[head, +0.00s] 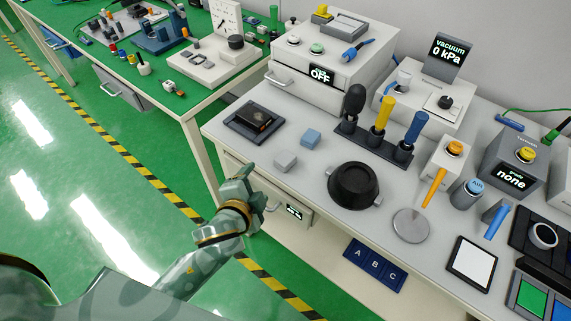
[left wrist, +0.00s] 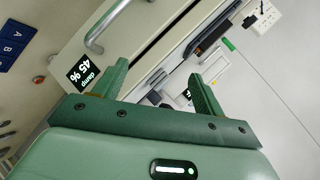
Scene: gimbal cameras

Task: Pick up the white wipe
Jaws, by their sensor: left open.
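The white wipe (head: 286,160) is a small pale block lying on the white workbench, left of the round black bowl, in the head view. A similar blue block (head: 311,137) lies just behind it to the right. My left gripper (head: 254,184) is off the bench's front edge, to the left of and nearer than the white wipe, and apart from it. In the left wrist view its two green fingers (left wrist: 158,72) are spread with nothing held between them. I cannot make out the white wipe in that view. My right gripper is not in view.
The black bowl (head: 355,185) stands right of the wipe. A dark tray (head: 254,122) lies behind left. A rack of upright handled tools (head: 374,144) stands behind. Below the benchtop is a drawer handle (left wrist: 98,38) near the gripper. Bare benchtop surrounds the wipe.

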